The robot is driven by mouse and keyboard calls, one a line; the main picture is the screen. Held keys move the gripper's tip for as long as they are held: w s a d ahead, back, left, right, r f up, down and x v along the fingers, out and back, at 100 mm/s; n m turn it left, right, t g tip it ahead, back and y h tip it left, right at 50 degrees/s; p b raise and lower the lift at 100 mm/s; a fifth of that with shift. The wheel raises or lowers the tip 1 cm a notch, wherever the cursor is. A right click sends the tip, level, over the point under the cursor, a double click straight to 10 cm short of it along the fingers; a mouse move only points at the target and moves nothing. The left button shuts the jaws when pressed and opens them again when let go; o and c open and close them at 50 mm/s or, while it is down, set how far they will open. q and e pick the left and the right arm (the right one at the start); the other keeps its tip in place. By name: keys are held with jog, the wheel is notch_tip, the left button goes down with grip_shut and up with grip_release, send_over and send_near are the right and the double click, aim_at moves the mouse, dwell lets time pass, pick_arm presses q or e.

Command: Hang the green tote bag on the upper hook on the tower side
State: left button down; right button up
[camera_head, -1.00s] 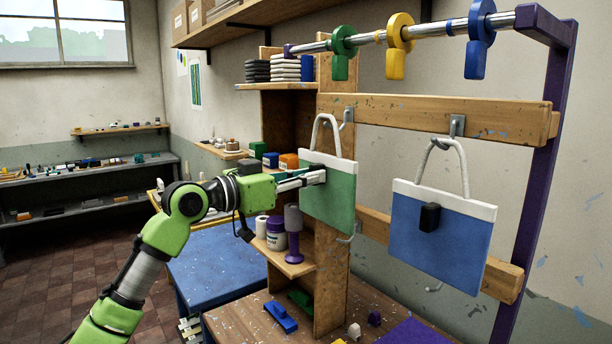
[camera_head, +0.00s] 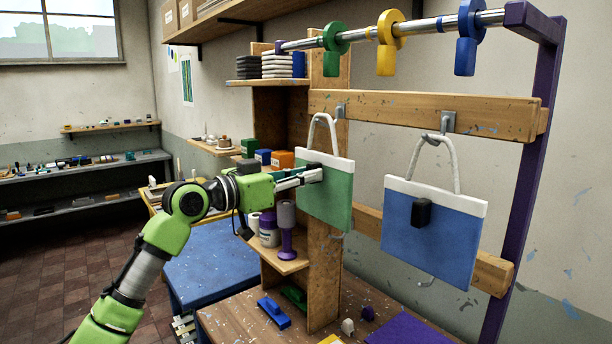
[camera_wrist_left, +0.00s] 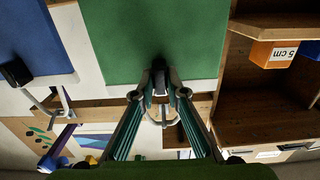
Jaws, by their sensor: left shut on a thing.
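The green tote bag (camera_head: 330,196) has a white top band, a white handle (camera_head: 313,128) and a dark grip tab. My left gripper (camera_head: 318,174) is shut on the tab, holding the bag upright in front of the tower side (camera_head: 323,258). The bag also shows in the left wrist view (camera_wrist_left: 150,40), with my left fingers (camera_wrist_left: 160,78) at its band. The upper hook (camera_head: 341,111) is a grey metal piece at the handle's top right. I cannot tell whether the handle is around it. The lower hook is mostly hidden behind the bag. My right gripper is not in view.
A blue tote bag (camera_head: 434,236) hangs on a hook (camera_head: 447,122) to the right. A purple-ended rail (camera_head: 425,27) with coloured hanging tags runs above. The tower shelf (camera_head: 285,262) holds a purple-lidded jar (camera_head: 269,236) and a purple-based item close below my arm.

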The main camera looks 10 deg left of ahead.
pick_arm(q)
jog(key=shift+w+d, duration=0.1)
jog(key=shift+w+d+f, duration=0.55)
jog(key=shift+w+d, duration=0.1)
jog(key=shift+w, duration=0.25)
jog(key=shift+f, duration=0.45)
dwell(0.4)
jog(key=c, duration=1.9)
grip_release()
